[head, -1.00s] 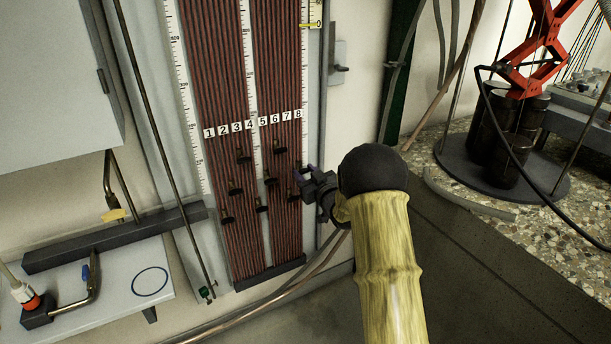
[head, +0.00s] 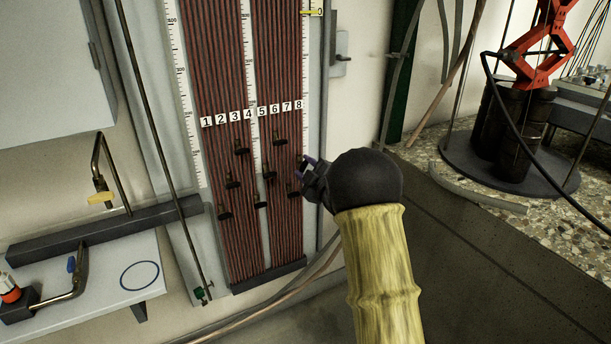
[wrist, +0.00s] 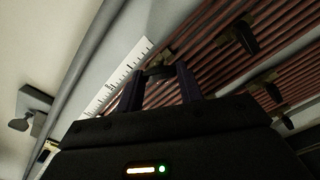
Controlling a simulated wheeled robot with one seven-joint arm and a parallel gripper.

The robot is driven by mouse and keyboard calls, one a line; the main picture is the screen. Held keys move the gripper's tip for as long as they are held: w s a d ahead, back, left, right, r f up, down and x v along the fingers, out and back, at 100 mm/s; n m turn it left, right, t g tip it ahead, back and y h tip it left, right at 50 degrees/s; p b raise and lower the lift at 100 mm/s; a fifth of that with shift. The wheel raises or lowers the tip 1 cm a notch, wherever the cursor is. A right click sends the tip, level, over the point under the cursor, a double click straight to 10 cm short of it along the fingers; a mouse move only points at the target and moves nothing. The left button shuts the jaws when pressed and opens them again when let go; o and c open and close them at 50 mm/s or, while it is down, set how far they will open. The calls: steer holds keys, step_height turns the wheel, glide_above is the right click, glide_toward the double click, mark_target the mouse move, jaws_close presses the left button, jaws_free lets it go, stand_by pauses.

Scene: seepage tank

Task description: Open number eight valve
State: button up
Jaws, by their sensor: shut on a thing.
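The striped tube panel (head: 231,245) has number labels 1 to 8 (head: 252,114) across it. Several small dark valves hang on the tubes below the labels. My gripper (head: 308,161) is at the panel's right edge, below label 8. The valve's lower part is hidden by the fingers and gripper body. In the head view, my arm hides part of the gripper.
A neighbouring dark valve (head: 292,190) hangs just below and left of my gripper. Other valves show in the wrist view (wrist: 246,38). A grey pole (head: 324,105) and wall switch (head: 341,45) stand right of the panel. A stone-topped ledge (head: 425,165) lies further right.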

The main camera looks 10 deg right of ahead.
steer(key=n+b, duration=0.2)
steer(key=n, duration=0.1)
steer(key=n+b, duration=0.2)
steer(key=shift+f, duration=0.35)
steer(key=shift+a+n+b, duration=0.15)
steer(key=shift+n+b, duration=0.8)
steer(key=shift+n, duration=0.45)
steer(key=shift+r, duration=0.1)
steer(key=o, duration=0.9)
steer(key=shift+c, duration=0.2)
steer(key=shift+o, duration=0.6)
steer(key=shift+s, duration=0.1)
